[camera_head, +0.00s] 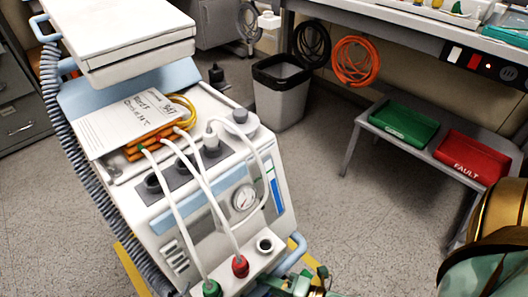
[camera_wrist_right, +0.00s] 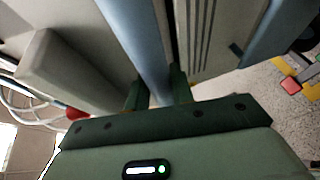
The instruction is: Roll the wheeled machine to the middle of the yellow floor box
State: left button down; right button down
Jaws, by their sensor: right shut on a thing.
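The wheeled machine (camera_head: 205,215) is a white cabinet with a gauge, hoses and a pale blue side handle (camera_head: 297,250). Its wheels are hidden in the head view. Yellow floor tape (camera_head: 130,268) shows beside its lower left, and a bit shows at its lower right. How the machine sits within the box cannot be told. My right gripper (camera_head: 284,284) is low at the machine's front right corner. In the wrist view, my right gripper's fingers (camera_wrist_right: 157,92) are shut around the blue handle bar (camera_wrist_right: 138,38). My left gripper is not in view.
A grey bin (camera_head: 281,98) stands behind the machine. A low bench (camera_head: 386,142) with a green tray (camera_head: 404,124) and a red tray (camera_head: 466,157) stands at right. Grey drawers (camera_head: 22,122) are at left. Speckled floor between machine and bench is clear.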

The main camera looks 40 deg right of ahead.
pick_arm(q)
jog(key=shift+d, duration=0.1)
pick_arm(e)
jog(key=c, duration=1.2)
grip_release()
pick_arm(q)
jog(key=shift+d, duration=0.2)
pick_arm(e)
jog(key=shift+s+d, duration=0.1)
jog(key=shift+s, duration=0.1)
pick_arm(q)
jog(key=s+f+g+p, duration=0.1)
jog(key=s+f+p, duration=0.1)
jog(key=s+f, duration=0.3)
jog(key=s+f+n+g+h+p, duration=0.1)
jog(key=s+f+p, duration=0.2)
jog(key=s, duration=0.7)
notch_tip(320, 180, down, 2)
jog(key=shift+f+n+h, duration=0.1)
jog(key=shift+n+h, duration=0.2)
pick_arm(e)
jog(key=v, duration=1.6)
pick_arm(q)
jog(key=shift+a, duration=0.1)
pick_arm(e)
jog(key=shift+w, duration=0.1)
